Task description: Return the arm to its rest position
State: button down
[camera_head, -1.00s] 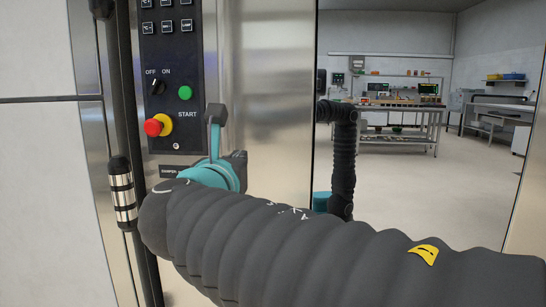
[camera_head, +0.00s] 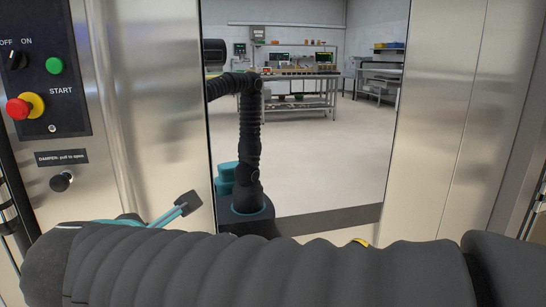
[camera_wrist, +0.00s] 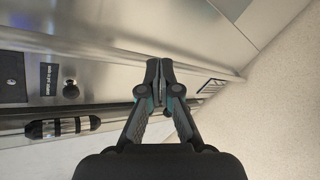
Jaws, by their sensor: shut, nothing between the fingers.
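My arm (camera_head: 270,270) stretches across the bottom of the head view, in dark ribbed sleeving. My gripper (camera_head: 188,203) shows only partly beyond it, in front of the steel front. In the wrist view my gripper (camera_wrist: 159,65) has its two fingertips together, with nothing visible between them. The steel surface lies behind the fingertips in that view, and I cannot tell the exact gap. The arm hides the lower part of the oven front.
A control panel (camera_head: 45,75) with a red stop button (camera_head: 18,109) and a green button (camera_head: 54,65) is at left. Below it is a black damper knob (camera_head: 61,181), also in the wrist view (camera_wrist: 70,89). A far workbench (camera_head: 300,102) stands beyond open floor (camera_head: 325,165).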

jog(key=s+d+f+m+g, duration=0.25)
jog(key=d+f+m, duration=0.25)
jog(key=d+m, duration=0.35)
jog(key=s+d+f+m+g+h, duration=0.1)
jog(key=s+d+f+m+g, duration=0.15)
jog(key=d+f+m, duration=0.6)
jog(key=s+d+f+m+g, duration=0.25)
jog(key=d+m, duration=0.35)
jog(key=d, duration=0.5)
jog(key=d+m+t+h, duration=0.1)
jog(key=d+m, duration=0.3)
jog(key=d, duration=0.3)
jog(key=shift+s+d+r, duration=0.2)
jog(key=shift+s+r, duration=0.15)
jog(key=shift+s, duration=0.1)
